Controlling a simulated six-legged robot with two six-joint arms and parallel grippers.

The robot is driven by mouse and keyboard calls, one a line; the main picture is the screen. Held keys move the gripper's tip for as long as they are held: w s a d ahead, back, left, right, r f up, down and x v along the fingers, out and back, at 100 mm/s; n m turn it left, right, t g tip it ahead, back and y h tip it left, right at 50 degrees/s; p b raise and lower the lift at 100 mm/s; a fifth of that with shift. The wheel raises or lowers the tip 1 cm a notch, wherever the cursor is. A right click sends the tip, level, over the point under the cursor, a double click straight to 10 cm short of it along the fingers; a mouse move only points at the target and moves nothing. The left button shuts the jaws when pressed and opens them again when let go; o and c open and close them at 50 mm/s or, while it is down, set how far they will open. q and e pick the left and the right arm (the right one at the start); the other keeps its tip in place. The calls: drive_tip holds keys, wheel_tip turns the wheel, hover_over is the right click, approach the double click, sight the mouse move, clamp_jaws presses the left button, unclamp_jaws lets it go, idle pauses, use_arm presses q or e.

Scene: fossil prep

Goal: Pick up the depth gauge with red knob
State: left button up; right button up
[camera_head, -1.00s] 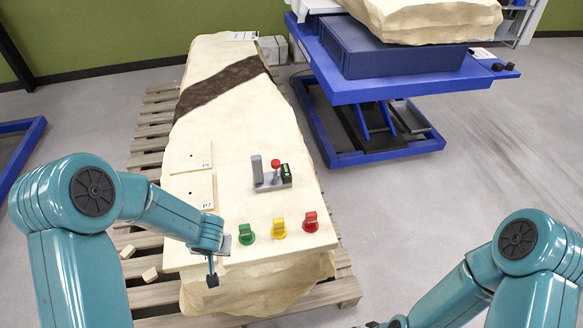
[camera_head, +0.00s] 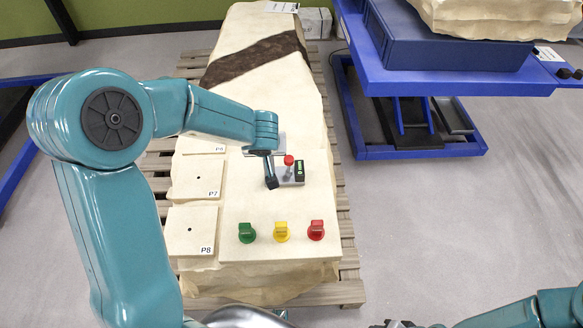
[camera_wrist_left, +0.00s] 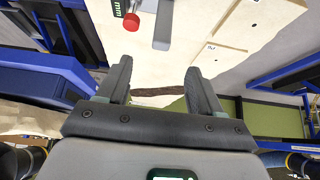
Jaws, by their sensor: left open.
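The depth gauge (camera_head: 290,175) stands on the pale slab, with a red knob on top and a dark green-marked display at its right. My left gripper (camera_head: 270,181) is beside the gauge's left side in the head view and hides part of it. In the left wrist view, the gripper (camera_wrist_left: 157,70) is open and empty. The red knob (camera_wrist_left: 131,22), display and grey upright block of the gauge show beyond the fingertips at the top edge, apart from them. My right gripper (camera_head: 396,324) is only partly visible at the bottom edge; its jaws are unclear.
Green (camera_head: 247,232), yellow (camera_head: 281,231) and red (camera_head: 316,230) knobs stand at the slab's near end. Square plates, including P7 (camera_head: 197,178) and P8 (camera_head: 190,230), lie left of the gauge. A blue lift table (camera_head: 450,82) stands at the right.

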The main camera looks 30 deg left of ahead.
use_arm(q)
drive_tip(key=b+x, duration=0.1)
drive_tip(key=x, duration=0.4)
drive_tip(key=b+x, duration=0.2)
drive_tip(key=x, duration=0.4)
drive_tip(key=b+x, duration=0.2)
drive_tip(key=x, duration=0.3)
drive_tip(key=shift+a, duration=0.4)
drive_tip(key=shift+r, duration=0.15)
clamp_jaws()
idle(0.4)
drive_tip(key=shift+w+r, duration=0.15)
